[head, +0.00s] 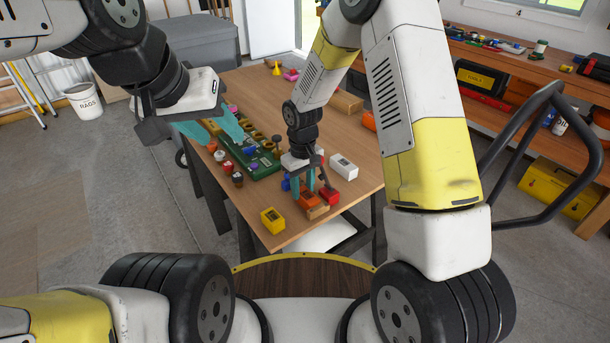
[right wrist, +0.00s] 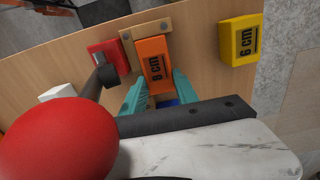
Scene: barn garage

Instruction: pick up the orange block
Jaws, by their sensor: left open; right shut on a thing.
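The orange block (head: 308,200), marked "8 cm" in the right wrist view (right wrist: 153,62), is at the near part of the wooden table (head: 258,228). A tan wooden piece (right wrist: 129,49) is right against it, partly hidden by it. I cannot tell whether the orange block rests on it. My right gripper (head: 303,186) points down with its teal fingers on either side of the orange block, shut on it; the fingers also show in the right wrist view (right wrist: 157,90). My left gripper (head: 212,130) is open and empty above the table's left edge.
A red block (head: 329,196) is close beside the orange one. A yellow block (head: 272,220) marked "6 cm" is near the front edge, a white block (head: 343,167) behind. A green tray (head: 262,165) and several small items are on the left. A workbench (head: 520,72) is at right.

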